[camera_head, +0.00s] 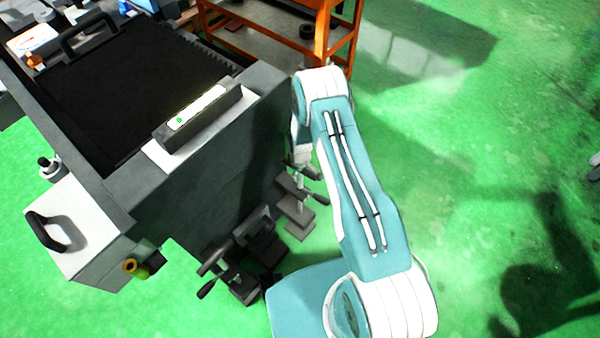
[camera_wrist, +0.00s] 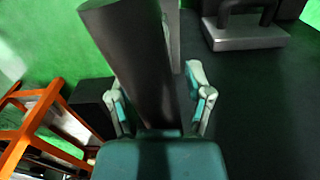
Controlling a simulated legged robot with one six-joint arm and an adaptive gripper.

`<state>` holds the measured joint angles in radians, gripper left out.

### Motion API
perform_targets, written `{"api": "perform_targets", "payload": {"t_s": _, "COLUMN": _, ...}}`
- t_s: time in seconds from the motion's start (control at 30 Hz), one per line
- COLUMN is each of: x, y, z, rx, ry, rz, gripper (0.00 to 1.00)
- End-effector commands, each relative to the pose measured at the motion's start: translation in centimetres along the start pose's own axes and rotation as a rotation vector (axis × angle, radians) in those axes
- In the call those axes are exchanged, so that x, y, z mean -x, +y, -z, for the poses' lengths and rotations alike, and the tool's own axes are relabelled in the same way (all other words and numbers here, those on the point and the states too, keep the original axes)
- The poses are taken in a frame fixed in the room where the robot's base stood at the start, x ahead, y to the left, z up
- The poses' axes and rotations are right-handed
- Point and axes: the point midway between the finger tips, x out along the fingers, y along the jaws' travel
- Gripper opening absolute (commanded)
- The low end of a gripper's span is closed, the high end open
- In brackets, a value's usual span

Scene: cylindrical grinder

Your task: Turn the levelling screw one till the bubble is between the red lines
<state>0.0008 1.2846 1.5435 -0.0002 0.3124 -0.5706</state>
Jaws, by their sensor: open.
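The spirit level (camera_head: 196,108) lies on the machine's top edge. Its green bubble (camera_head: 180,120) sits toward the left end of the bright vial; the red lines are too small to make out. I cannot tell which is screw one. In the wrist view my gripper (camera_wrist: 153,82) is open, its fingers either side of a thick dark bar (camera_wrist: 130,45). Contact with the bar is unclear.
The dark grinder body (camera_head: 215,180) stands left of my arm. An orange shelf frame (camera_head: 325,35) stands behind my arm; it also shows at left in the wrist view (camera_wrist: 22,115).

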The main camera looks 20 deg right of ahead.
Motion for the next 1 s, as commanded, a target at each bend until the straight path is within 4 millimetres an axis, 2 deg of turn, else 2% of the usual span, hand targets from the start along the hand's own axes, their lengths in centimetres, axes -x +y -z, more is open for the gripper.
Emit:
{"api": "perform_targets", "payload": {"t_s": 0.13, "x": 0.03, "y": 0.01, "z": 0.01, "rx": 0.000, "ry": 0.000, "rz": 0.000, "gripper": 0.65}}
{"api": "perform_targets", "payload": {"t_s": 0.17, "x": 0.03, "y": 0.01, "z": 0.01, "rx": 0.000, "ry": 0.000, "rz": 0.000, "gripper": 0.56}}
{"api": "perform_targets", "payload": {"t_s": 0.2, "x": 0.04, "y": 0.00, "z": 0.01, "rx": 0.000, "ry": 0.000, "rz": 0.000, "gripper": 0.39}}
{"api": "perform_targets", "payload": {"t_s": 0.3, "x": 0.04, "y": 0.00, "z": 0.01, "rx": 0.000, "ry": 0.000, "rz": 0.000, "gripper": 0.00}}
{"api": "perform_targets", "payload": {"t_s": 0.7, "x": -0.01, "y": 0.00, "z": 0.00, "rx": 0.025, "ry": -0.001, "rz": 0.000, "gripper": 0.00}}
{"api": "perform_targets", "payload": {"t_s": 1.0, "x": -0.04, "y": 0.00, "z": -0.01, "rx": 0.190, "ry": -0.001, "rz": 0.001, "gripper": 0.00}}
